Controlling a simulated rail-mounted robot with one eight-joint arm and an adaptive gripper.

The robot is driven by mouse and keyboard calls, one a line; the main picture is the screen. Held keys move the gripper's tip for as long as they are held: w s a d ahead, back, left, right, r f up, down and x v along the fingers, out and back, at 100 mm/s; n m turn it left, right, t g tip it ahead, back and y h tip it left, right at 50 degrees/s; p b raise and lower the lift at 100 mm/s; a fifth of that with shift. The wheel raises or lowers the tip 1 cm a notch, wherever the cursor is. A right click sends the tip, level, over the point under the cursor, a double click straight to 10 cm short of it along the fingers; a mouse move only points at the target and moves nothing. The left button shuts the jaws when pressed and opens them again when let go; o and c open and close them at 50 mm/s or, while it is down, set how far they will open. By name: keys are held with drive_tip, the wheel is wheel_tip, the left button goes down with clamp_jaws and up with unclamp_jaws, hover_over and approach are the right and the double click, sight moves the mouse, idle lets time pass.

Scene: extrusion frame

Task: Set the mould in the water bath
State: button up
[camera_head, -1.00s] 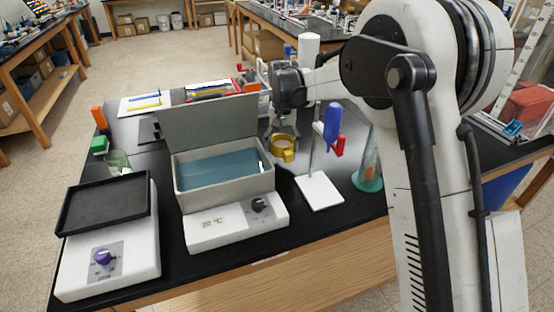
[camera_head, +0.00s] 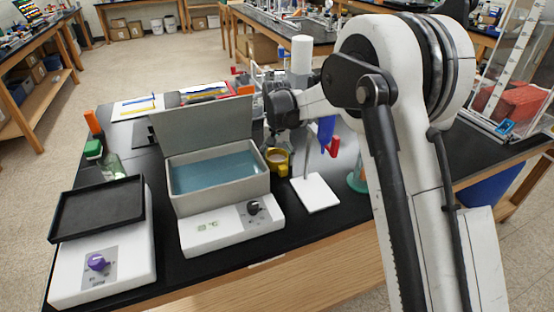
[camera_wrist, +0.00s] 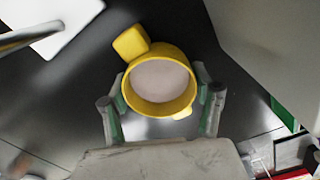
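The mould looks to be the yellow round cup (camera_head: 278,161) with a block-like side tab and a pale pinkish filling. It is right of the water bath and upright, and it also shows in the wrist view (camera_wrist: 160,106). My gripper (camera_wrist: 162,100) has its green-padded fingers on either side of the mould, very close to its wall; whether both pads press on it is unclear. In the head view my gripper's fingers are mostly hidden. The water bath (camera_head: 230,208) is a grey open basin of blue water on a white base with a black knob; its lid stands raised behind.
A stand with a white base (camera_head: 315,193) and blue and red clamps is close right of the mould. A green-capped bottle (camera_head: 94,150) is at the left. The raised lid (camera_head: 205,128) is a tall obstacle.

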drive_tip(key=shift+o, duration=1)
wheel_tip(320, 180, up, 11)
drive_tip(key=shift+r, duration=0.15)
drive_tip(key=shift+o, duration=0.5)
drive_tip(key=shift+r, duration=0.55)
drive_tip(key=shift+d, duration=0.1)
